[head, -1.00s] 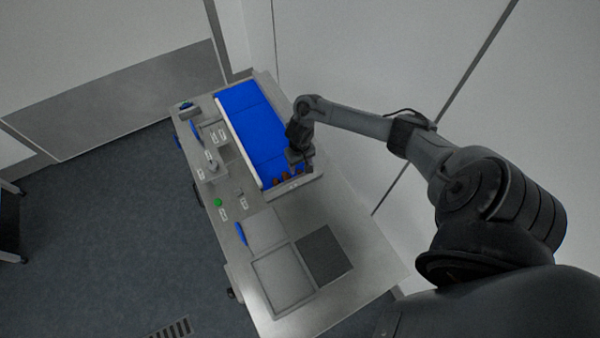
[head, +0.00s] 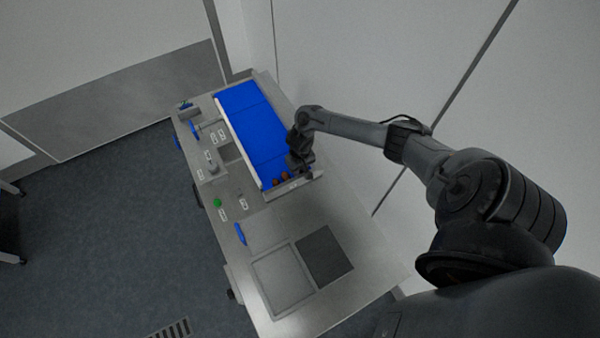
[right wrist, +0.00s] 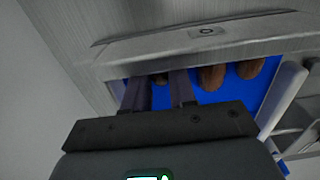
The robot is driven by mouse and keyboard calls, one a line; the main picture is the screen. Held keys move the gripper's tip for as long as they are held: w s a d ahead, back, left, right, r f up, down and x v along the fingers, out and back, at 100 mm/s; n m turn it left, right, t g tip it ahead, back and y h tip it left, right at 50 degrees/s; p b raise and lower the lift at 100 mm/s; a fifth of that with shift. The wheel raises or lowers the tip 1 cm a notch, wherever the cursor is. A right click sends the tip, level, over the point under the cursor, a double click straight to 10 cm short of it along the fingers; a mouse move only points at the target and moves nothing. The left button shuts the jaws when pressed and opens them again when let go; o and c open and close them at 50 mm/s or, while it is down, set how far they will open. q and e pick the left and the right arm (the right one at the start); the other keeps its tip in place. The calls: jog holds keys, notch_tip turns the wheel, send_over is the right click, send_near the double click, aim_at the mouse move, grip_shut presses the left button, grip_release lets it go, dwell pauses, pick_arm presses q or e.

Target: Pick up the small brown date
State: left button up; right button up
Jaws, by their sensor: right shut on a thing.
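My right gripper (head: 303,170) is low over the near end of the blue belt (head: 255,128). In the right wrist view its two fingers (right wrist: 161,92) point down at the belt, close to the metal end wall. They are shut on a small dark brown date (right wrist: 160,78), of which only a little shows between them. A larger brown date (right wrist: 212,77) lies on the belt just right of the fingers. Another brown date (right wrist: 250,68) lies further right, and a smaller yellowish-brown piece shows between these two. My left gripper is not in view.
The metal end wall (right wrist: 200,40) borders the belt, and a white side rail (right wrist: 283,98) runs along it. On the table are a green button (head: 217,203), a grey tray (head: 262,292) and a dark mat (head: 324,255). A wall stands close on the right.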

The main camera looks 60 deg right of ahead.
jog(key=shift+r, duration=0.1)
notch_tip(320, 180, up, 8)
jog(key=shift+r+p, duration=0.15)
jog(key=shift+p, duration=0.65)
notch_tip(320, 180, up, 9)
jog(key=p, duration=0.4)
jog(key=w+a+r+n, duration=0.1)
jog(key=w+a+r, duration=0.55)
jog(key=w, duration=0.25)
jog(key=w+a+r+n, duration=0.3)
jog(key=w+a+r, duration=0.15)
jog(key=a, duration=0.65)
jog(key=s+a+r+n, duration=0.2)
jog(key=a+n, duration=0.1)
jog(key=a, duration=0.5)
jog(key=s+a+f, duration=0.1)
jog(key=s+f, duration=0.3)
jog(key=s, duration=0.1)
jog(key=shift+s, duration=0.4)
